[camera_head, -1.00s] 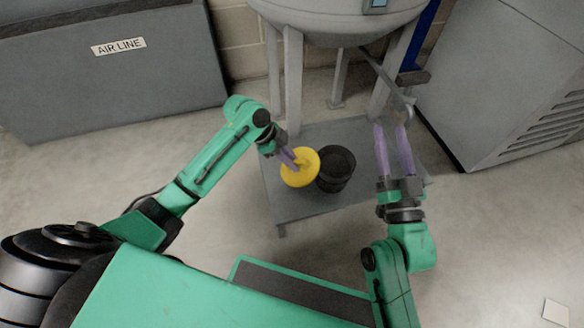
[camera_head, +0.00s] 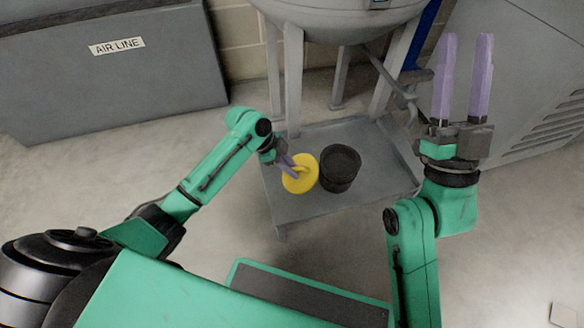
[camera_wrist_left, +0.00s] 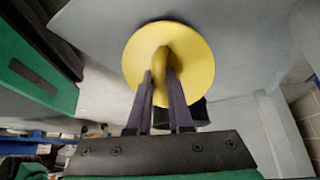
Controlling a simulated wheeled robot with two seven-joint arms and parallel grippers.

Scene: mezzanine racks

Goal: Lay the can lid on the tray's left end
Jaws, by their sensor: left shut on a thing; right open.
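The yellow can lid (camera_head: 299,182) is a round disc with a raised handle. My left gripper (camera_head: 291,166) is shut on the lid's handle. In the left wrist view the lid (camera_wrist_left: 190,60) faces the camera, with the fingers of my left gripper (camera_wrist_left: 161,88) on either side of the handle. The grey tray (camera_head: 300,207) lies under the tank's legs, and the lid is over its left part. I cannot tell whether the lid touches the tray. A black can (camera_head: 340,168) stands on the tray just right of the lid. My right gripper (camera_head: 463,80) is open and empty, raised to the right.
The grey tank (camera_head: 340,20) stands on legs above the tray's back edge. A pipe with a valve (camera_head: 388,75) hangs over the tray's back right. Grey cabinets stand at left (camera_head: 110,80) and right (camera_head: 510,70).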

